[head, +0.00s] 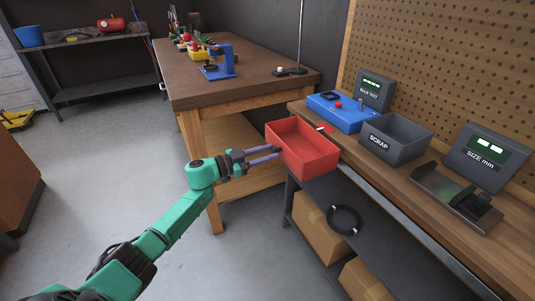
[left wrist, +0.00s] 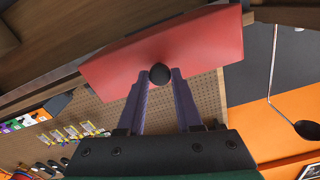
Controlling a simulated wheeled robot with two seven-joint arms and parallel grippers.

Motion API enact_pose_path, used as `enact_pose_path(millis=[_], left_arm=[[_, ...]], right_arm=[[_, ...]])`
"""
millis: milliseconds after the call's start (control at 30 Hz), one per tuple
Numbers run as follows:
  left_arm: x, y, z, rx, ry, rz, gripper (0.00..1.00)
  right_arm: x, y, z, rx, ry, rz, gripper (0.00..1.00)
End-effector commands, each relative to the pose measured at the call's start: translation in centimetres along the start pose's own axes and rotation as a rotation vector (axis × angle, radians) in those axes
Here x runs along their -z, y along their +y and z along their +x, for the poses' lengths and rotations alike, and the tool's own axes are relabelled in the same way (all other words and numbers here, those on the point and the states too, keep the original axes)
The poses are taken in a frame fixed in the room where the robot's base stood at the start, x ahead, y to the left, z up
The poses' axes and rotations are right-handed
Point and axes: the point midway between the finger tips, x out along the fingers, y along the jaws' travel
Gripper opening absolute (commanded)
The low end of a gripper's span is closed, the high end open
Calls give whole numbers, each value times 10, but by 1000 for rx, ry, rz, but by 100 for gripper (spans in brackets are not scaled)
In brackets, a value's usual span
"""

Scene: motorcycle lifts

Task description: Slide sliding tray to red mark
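The sliding tray (head: 318,162) is a red open box at the far left end of the right-hand bench, empty inside. A small red patch (head: 328,127), perhaps the red mark, shows just behind it beside a pale strip. My left gripper (head: 278,151) is at the tray's left side. In the left wrist view the red tray (left wrist: 205,45) fills the upper middle, with a round black knob (left wrist: 160,73) on its face. The fingertips of my left gripper (left wrist: 160,78) sit on both sides of the knob and seem to touch it. My right gripper is not in view.
The grey SCRAP bin (head: 396,139), a blue device (head: 342,112) and a SIZE display (head: 484,157) stand on the bench. A metal fixture (head: 455,196) lies nearer. A wooden table (head: 240,75) stands behind on the left.

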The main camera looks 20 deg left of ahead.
Motion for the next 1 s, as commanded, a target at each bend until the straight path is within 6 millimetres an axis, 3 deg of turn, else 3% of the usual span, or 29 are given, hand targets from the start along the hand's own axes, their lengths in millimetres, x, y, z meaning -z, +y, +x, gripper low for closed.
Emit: enact_pose_path(millis=[33, 67, 100, 400, 533, 1000], left_arm=[[3, -6, -2, 16, 2, 3, 49], [3, -6, -1, 15, 2, 3, 60], [3, -6, -1, 14, 2, 3, 64], [1, -3, -2, 9, 0, 1, 64], [0, -3, -13, 9, -1, 0, 64], [-1, -3, -134, 10, -3, 0, 64]], right_arm=[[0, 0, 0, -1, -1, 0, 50], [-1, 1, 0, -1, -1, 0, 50], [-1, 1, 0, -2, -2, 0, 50], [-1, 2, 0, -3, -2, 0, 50], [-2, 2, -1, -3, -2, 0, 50], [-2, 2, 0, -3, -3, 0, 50]])
